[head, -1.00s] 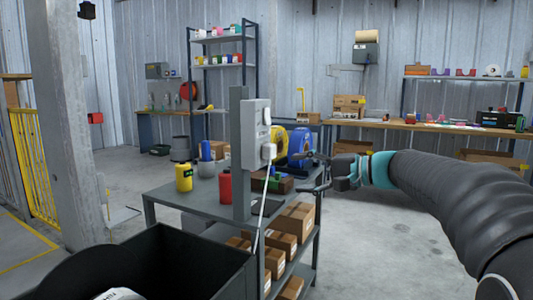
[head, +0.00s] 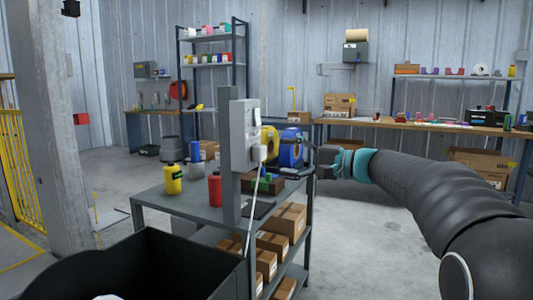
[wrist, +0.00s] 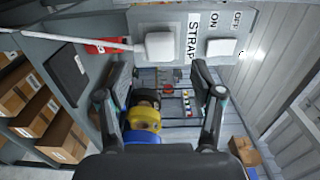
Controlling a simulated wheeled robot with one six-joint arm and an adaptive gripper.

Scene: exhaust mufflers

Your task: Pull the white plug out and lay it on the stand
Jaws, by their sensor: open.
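The white plug (head: 259,155) sits on the front of a grey box on an upright post, with a white cable hanging from it. In the wrist view the plug (wrist: 160,45) is at top centre, with its cable running left. My gripper (head: 308,165) is to the right of the plug in the head view, apart from it. In the wrist view my gripper (wrist: 163,75) is open and empty, its fingers spread to either side below the plug. The grey stand (head: 180,207) carries the post; a dark flat pad (wrist: 67,75) lies on its top.
A white switch (wrist: 222,47) sits beside the plug, near ON and OFF lettering. A yellow bottle (head: 173,179), a red can (head: 214,190) and yellow and blue spools (head: 291,148) stand around the post. Cardboard boxes (head: 290,218) fill the lower shelf. Floor at right is clear.

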